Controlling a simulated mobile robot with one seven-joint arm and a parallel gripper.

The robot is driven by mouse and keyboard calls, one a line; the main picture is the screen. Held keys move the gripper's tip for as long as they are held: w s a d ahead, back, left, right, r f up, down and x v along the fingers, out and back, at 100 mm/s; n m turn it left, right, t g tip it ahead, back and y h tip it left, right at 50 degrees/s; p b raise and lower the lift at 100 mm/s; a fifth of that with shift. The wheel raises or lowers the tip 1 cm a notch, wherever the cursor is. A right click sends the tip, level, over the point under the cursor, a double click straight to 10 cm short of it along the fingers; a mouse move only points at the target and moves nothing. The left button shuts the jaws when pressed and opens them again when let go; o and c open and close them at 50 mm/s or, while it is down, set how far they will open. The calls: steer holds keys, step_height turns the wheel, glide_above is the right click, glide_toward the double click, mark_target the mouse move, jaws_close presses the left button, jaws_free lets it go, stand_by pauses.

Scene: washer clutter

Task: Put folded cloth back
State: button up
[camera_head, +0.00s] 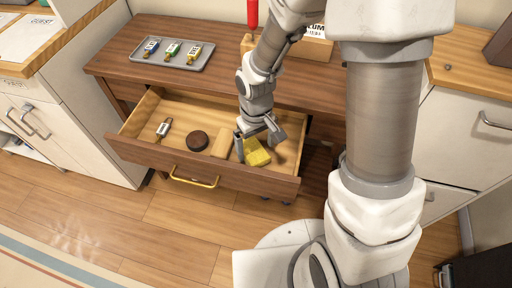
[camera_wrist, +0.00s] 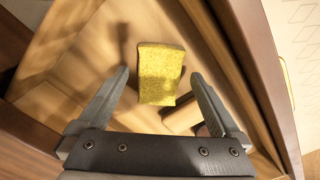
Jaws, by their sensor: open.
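A yellow, speckled, block-like thing (camera_head: 257,153) lies in the right part of the open drawer (camera_head: 140,148). It looks like a sponge or a folded cloth; I cannot tell which. My gripper (camera_head: 260,139) is open and reaches down into the drawer at this yellow thing. In the wrist view the yellow thing (camera_wrist: 160,72) shows between the two spread fingers (camera_wrist: 160,76), with gaps on both sides. I see no contact, and its depth relative to the fingertips is unclear. No other cloth shows.
A tan block (camera_head: 222,143) lies just left of the yellow thing. A dark round thing (camera_head: 197,141) and a small tagged item (camera_head: 164,128) lie further left. The drawer's left and back floor is bare. A grey tray (camera_head: 174,62) with tagged items stands on the top.

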step_height(320, 180, up, 10)
steer(key=p, duration=0.3)
step_height(320, 180, up, 13)
steer(key=m+t, duration=0.3)
glide_above(256, 154)
steer(key=s+d, duration=0.4)
steer(key=d, duration=0.3)
steer(key=s+d+r+m+t, duration=0.2)
steer(key=s+d+r, duration=0.1)
steer(key=s+r, duration=0.3)
steer(key=shift+s+r+t, duration=0.15)
steer(key=shift+s+t, duration=0.15)
steer(key=shift+s, duration=0.15)
step_height(256, 154, up, 14)
steer(key=p, duration=1.3)
